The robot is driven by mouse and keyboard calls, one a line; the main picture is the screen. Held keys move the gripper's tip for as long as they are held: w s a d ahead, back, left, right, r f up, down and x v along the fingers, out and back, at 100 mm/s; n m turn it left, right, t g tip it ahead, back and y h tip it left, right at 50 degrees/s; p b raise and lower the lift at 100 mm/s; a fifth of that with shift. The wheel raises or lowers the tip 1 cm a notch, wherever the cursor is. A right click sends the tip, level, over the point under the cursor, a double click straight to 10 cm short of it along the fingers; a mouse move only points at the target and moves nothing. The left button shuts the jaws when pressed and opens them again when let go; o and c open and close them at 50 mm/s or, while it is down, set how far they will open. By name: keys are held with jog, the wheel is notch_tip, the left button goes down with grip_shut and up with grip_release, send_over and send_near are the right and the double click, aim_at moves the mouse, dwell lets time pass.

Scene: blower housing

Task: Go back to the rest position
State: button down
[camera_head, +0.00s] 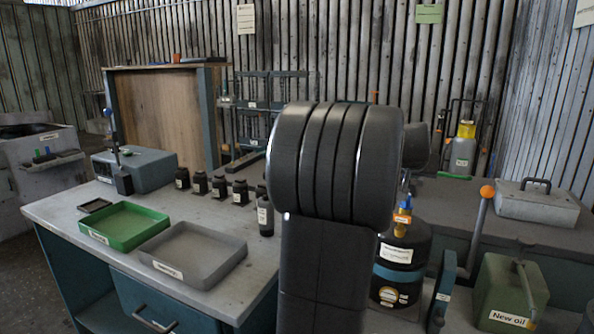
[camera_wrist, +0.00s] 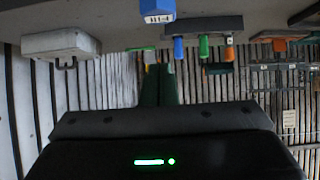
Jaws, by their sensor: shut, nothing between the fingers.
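My gripper (camera_wrist: 160,72) shows in the wrist view, its two dark green fingers close together, shut and empty. Its dark body with a green light fills the bottom of that view, and the scene there appears upside down. The fingers point toward the far bench and the ribbed wall and touch nothing that I can make out. In the head view my dark arm stands upright in the middle and hides part of the benches. The gripper cannot be made out there.
A green tray (camera_head: 125,227) and a grey tray (camera_head: 193,254) lie on the left bench, with several black bottles behind. Right of my arm stand a black canister (camera_head: 398,262), an orange-knobbed lever (camera_head: 487,192), a green oil can (camera_head: 512,290) and a grey case (camera_head: 537,204).

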jog(key=s+a+t+b, duration=0.1)
jog(key=b, duration=0.4)
jog(key=s+a+t+h+b, duration=0.1)
jog(key=s+t+b, duration=0.1)
jog(key=b, duration=0.3)
jog(key=s+a+r+t+b, duration=0.1)
jog(key=s+b, duration=0.1)
jog(key=b, duration=0.3)
jog(key=shift+s+t+h, duration=0.15)
jog(key=shift+t+h, duration=0.15)
jog(key=shift+h, duration=0.1)
jog(key=s+a, duration=0.1)
jog(key=s, duration=0.1)
jog(key=s+a+f, duration=0.1)
jog(key=s, duration=0.2)
jog(key=s+a+b, duration=0.1)
jog(key=s, duration=0.1)
jog(key=shift+s+a+f, duration=0.2)
jog(key=shift+a, duration=0.2)
jog(key=shift+s+a+f, duration=0.25)
jog(key=shift+s, duration=0.3)
jog(key=shift+f, duration=0.1)
